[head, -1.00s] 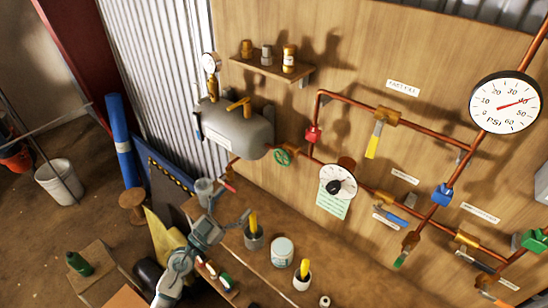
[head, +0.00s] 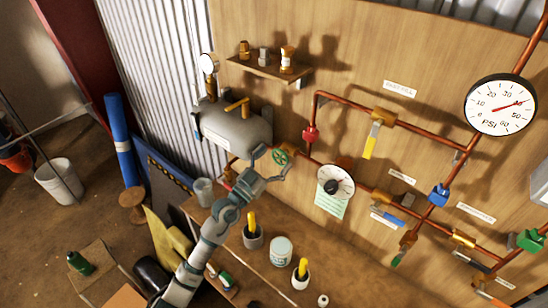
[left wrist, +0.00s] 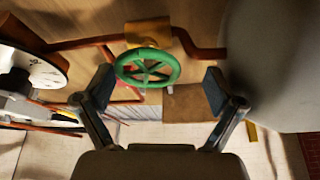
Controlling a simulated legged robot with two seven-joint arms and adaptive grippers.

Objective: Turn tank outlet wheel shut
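The tank outlet wheel is a small green spoked handwheel (head: 281,156) on the copper pipe at the right end of the grey tank (head: 235,135). In the left wrist view the green wheel (left wrist: 147,67) sits ahead of my fingers, on a brass valve body (left wrist: 150,35). My left gripper (head: 268,164) is at the wheel in the head view. Its fingers are spread wide to either side of the wheel in the left wrist view (left wrist: 162,92), with gaps between. I cannot tell how far the wheel lies beyond the fingertips. My right gripper is not in view.
A round dial (head: 335,182) with a green tag hangs right of the wheel. A red valve handle (head: 310,135) is on the pipe close by. The bench below holds a white tin (head: 281,250) and cups with yellow-handled tools (head: 253,234). The tank's curved end flanks my gripper.

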